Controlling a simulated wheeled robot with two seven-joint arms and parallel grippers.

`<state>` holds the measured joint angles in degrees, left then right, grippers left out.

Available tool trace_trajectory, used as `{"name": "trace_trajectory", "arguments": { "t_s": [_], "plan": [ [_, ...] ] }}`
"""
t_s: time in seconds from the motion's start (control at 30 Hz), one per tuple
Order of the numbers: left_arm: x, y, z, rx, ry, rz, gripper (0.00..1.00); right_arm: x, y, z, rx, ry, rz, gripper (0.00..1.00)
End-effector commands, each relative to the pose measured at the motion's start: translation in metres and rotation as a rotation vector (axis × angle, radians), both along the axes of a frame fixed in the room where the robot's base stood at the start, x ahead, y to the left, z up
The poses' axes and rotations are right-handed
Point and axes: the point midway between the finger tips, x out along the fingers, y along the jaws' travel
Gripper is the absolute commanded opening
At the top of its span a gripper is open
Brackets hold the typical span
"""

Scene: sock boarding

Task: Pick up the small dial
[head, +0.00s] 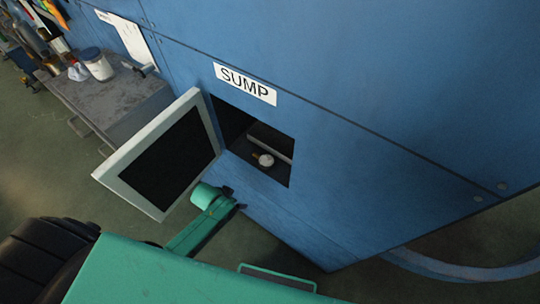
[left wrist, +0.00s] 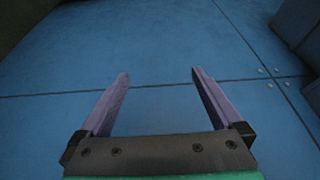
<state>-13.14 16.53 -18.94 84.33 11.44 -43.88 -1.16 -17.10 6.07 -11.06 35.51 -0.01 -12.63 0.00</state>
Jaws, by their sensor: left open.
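The small dial (head: 266,160) has a pale round face and a brass-coloured stem. It sits inside the dark sump opening (head: 240,138) in the blue cabinet. My left gripper (left wrist: 159,73) is open and empty, with two purple fingers spread in front of a plain blue panel. In the head view my green left arm reaches up from below, and its end is below and left of the opening, apart from the dial. The dial is not in the left wrist view. My right gripper is not in view.
The open hatch door (head: 207,118) has a pale frame and swings out left of the opening. The SUMP label (head: 245,84) is above it. A grey bench (head: 115,100) with a white jar (head: 97,65) stands at upper left. A blue hose (head: 450,268) curves at lower right.

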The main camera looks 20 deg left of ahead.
Motion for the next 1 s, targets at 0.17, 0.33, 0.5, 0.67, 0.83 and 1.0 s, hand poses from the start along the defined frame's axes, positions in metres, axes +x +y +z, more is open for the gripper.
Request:
{"name": "trace_trajectory", "arguments": {
  "t_s": [0.17, 0.33, 0.5, 0.67, 0.83, 1.0],
  "plan": [
    [0.043, -0.048, 0.115, -0.056, -0.085, -0.131, 1.00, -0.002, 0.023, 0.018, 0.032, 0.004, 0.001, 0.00],
    [0.065, -0.099, 0.211, -0.096, -0.170, -0.357, 1.00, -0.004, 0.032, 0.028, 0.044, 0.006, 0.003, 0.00],
    [0.077, -0.113, 0.243, -0.099, -0.185, -0.584, 1.00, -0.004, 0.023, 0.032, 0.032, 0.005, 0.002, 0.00],
    [0.076, -0.084, 0.258, -0.084, -0.133, -0.656, 1.00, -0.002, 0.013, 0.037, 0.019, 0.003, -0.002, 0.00],
    [0.072, -0.054, 0.264, -0.088, -0.086, -0.638, 1.00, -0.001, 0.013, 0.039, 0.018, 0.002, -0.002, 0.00],
    [0.079, -0.066, 0.238, -0.095, -0.079, -0.634, 1.00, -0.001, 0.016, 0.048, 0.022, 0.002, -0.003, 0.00]
  ]
}}
